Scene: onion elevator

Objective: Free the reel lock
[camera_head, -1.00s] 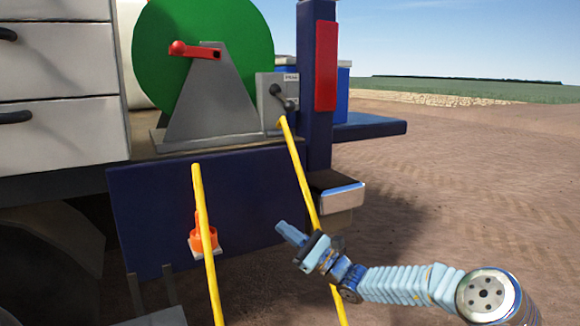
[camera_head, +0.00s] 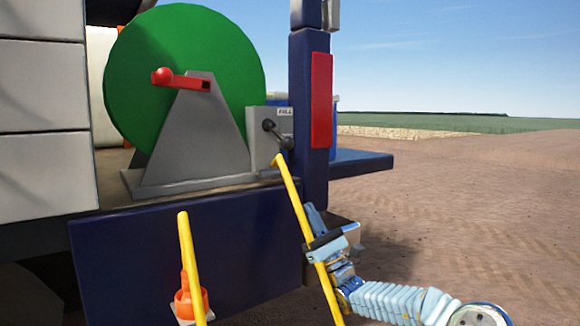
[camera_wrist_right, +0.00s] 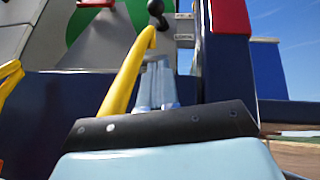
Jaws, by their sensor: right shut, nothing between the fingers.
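The green reel (camera_head: 195,65) stands on the truck bed behind a grey triangular stand (camera_head: 195,130). A red lever (camera_head: 180,80) with a round knob end sits across the top of the stand, pointing left. Right of the stand is a grey box (camera_head: 262,150) with a black-knobbed lever (camera_head: 275,132); it also shows at the top of the wrist view (camera_wrist_right: 157,14). My right gripper (camera_head: 314,212) is shut and empty, below and right of the box, by the right yellow rail. In the wrist view its fingers (camera_wrist_right: 158,85) point toward the box, right of the rail. My left gripper is not in view.
The right yellow rail (camera_head: 300,205) slopes close beside my right gripper; I cannot tell if they touch. Another yellow rail (camera_head: 189,250) stands left, before an orange cone (camera_head: 185,295). A blue post with a red panel (camera_head: 321,100) rises right of the box. Open ground lies right.

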